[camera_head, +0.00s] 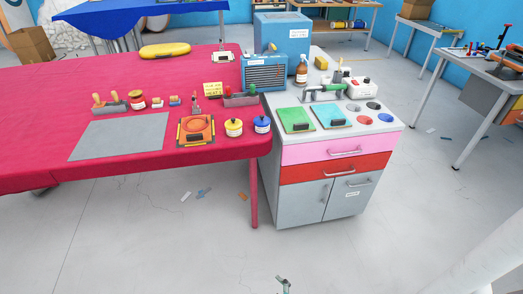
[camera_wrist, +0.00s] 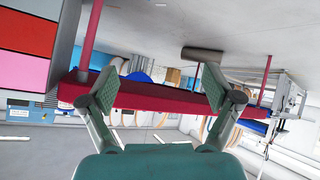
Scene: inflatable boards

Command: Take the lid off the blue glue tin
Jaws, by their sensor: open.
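The blue glue tin (camera_head: 262,125) stands upright near the front right corner of the red table, with a blue lid on top and a pale label on its side. A similar tin with a yellow lid (camera_head: 233,127) stands just left of it. My gripper (camera_wrist: 158,88) is open, with nothing between its fingers. The wrist view appears upside down, showing the red table's edge beyond the fingers. My gripper is away from the tin, and I cannot make out the tin in the wrist view.
An orange tray-like item (camera_head: 196,130) lies left of the tins, beside a grey mat (camera_head: 120,136). A grey cabinet (camera_head: 300,203) with pink and red drawers adjoins the red table (camera_head: 60,100) on the right. The floor in front is mostly clear, with small scraps.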

